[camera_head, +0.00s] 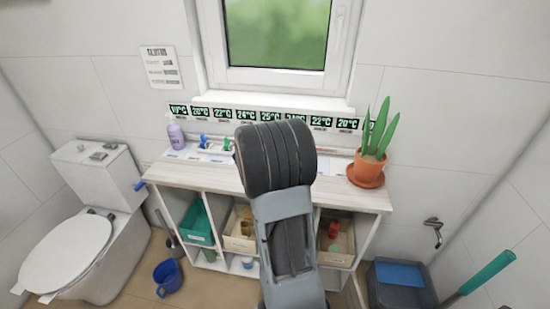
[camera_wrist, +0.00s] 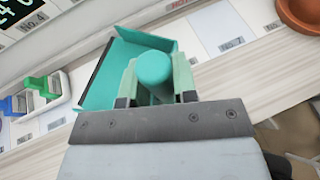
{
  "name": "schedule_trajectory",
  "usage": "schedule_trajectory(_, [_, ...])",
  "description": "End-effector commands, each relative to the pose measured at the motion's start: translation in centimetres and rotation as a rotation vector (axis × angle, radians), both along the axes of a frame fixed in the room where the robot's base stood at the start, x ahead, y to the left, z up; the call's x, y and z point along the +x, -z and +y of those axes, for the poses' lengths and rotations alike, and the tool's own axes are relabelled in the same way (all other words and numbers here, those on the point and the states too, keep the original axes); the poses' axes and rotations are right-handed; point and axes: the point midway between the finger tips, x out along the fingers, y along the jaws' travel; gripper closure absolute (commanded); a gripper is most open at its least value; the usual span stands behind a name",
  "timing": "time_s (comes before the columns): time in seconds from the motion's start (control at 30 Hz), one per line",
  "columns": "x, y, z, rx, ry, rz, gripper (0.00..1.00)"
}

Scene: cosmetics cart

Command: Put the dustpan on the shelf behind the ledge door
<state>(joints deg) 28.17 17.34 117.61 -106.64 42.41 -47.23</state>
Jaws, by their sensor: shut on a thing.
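In the wrist view my gripper (camera_wrist: 156,80) is shut on the round teal handle of the dustpan (camera_wrist: 118,58). The dustpan's flat pan, with a dark front edge, extends beyond the fingers, above the ledge top (camera_wrist: 265,70). In the head view my own arm covers the gripper and the dustpan. The white ledge unit (camera_head: 375,199) under the window has open compartments below its wood top. I cannot clearly make out the ledge door or the shelf behind it; my arm blocks the middle and lower right.
The ledge top carries a purple bottle (camera_head: 176,136), a rack with blue and green items (camera_head: 212,146) and a potted plant (camera_head: 370,165). Bins, including a teal one (camera_head: 197,222), fill the compartments.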

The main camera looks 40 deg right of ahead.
Motion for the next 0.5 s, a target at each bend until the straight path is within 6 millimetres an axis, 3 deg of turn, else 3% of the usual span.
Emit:
schedule_trajectory(0.23, [0.3,3.0,-0.3,0.0,0.001,0.003,1.0])
schedule_trajectory(0.5, [0.3,3.5,-0.2,0.0,0.001,0.0,1.0])
